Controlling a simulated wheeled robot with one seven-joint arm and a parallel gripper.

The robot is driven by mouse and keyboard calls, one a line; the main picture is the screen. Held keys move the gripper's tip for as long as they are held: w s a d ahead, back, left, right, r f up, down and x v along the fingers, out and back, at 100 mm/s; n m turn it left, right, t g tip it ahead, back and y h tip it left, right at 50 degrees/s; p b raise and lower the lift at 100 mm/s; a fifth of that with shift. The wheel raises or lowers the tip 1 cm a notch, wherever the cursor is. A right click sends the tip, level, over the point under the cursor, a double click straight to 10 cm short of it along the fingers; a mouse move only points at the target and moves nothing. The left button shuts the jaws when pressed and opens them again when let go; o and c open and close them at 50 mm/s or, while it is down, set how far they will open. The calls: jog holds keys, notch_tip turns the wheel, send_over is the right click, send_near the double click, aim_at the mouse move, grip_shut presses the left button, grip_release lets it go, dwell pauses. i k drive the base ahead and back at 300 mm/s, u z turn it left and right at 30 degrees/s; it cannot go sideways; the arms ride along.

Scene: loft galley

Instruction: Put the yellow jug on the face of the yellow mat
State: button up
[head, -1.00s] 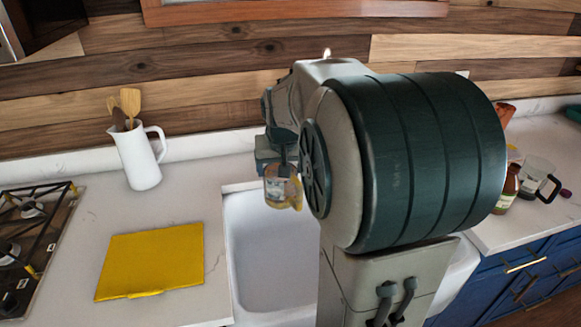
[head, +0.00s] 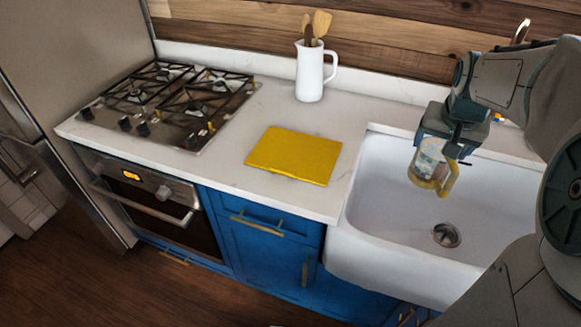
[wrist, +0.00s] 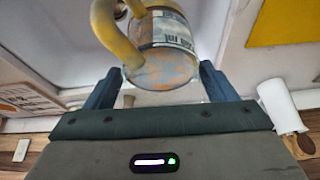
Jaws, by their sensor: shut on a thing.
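The yellow jug (head: 430,165) is a small clear vessel with a printed label and a yellow handle and base. My gripper (head: 447,140) is shut on it and holds it in the air over the sink. In the wrist view the jug (wrist: 165,50) hangs between the two fingers of my gripper (wrist: 156,82), its handle to the left. The yellow mat (head: 295,154) lies flat and bare on the white counter, left of the sink and apart from the jug. Part of the mat (wrist: 283,22) also shows at the wrist view's upper right.
A white sink (head: 385,220) lies below the jug. A white pitcher (head: 310,75) with wooden utensils stands behind the mat. A gas hob (head: 170,100) is to the mat's left. The counter around the mat is clear.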

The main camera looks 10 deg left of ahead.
aim_at(295, 157)
jog(key=k, duration=0.9)
jog(key=u, duration=0.75)
jog(key=i, duration=1.55)
jog(key=z, duration=0.65)
